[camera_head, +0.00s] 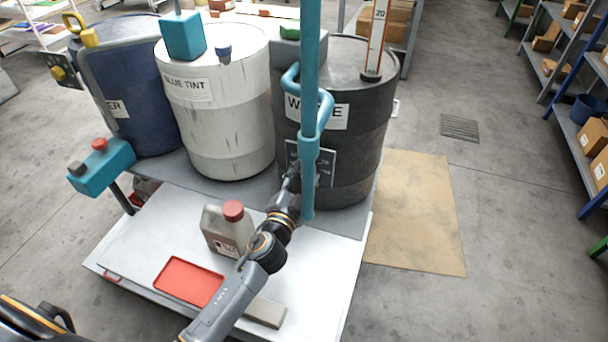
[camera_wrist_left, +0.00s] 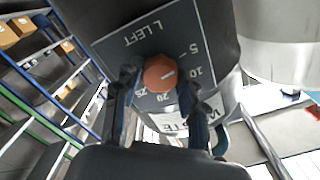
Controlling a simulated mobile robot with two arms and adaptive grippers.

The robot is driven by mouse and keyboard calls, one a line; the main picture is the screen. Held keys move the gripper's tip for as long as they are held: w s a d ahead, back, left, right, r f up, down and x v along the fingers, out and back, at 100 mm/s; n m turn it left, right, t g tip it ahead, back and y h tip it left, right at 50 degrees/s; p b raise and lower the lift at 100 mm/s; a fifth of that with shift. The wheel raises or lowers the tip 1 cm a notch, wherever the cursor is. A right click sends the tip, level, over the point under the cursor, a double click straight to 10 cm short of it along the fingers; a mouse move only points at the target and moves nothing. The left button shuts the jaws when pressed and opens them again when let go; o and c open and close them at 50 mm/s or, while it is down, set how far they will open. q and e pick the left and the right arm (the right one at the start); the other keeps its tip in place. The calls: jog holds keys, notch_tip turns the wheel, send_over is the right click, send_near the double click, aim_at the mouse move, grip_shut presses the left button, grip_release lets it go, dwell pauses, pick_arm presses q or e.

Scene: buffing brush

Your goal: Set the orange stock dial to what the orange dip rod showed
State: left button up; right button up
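The orange stock dial (camera_wrist_left: 159,73) sits on a dark plate (camera_wrist_left: 130,45) marked "L LEFT", with numbers 5, 10, 20 and 25 readable. Its white mark points right, roughly toward 10. My left gripper (camera_wrist_left: 160,80) has one finger on each side of the dial, seemingly touching it. In the head view, my left gripper (camera_head: 292,180) is at the plate (camera_head: 325,165) on the black drum (camera_head: 350,130), where the dial is hidden. The orange-edged dip rod (camera_head: 377,40) stands upright on that drum's lid, with "20" readable near the picture's top. My right gripper is not in view.
A teal pole (camera_head: 309,110) with a loop handle stands before the black drum. White (camera_head: 225,120) and blue (camera_head: 130,100) drums stand left. A grey bottle with red cap (camera_head: 230,225) and a red tray (camera_head: 188,281) are on the white bench (camera_head: 140,255). Shelves stand right.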

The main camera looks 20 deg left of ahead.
pick_arm(q)
jog(key=c, duration=0.5)
jog(key=shift+m, duration=1.8)
jog(key=m, duration=0.2)
jog(key=shift+m+p, duration=0.35)
jog(key=shift+m, duration=0.85)
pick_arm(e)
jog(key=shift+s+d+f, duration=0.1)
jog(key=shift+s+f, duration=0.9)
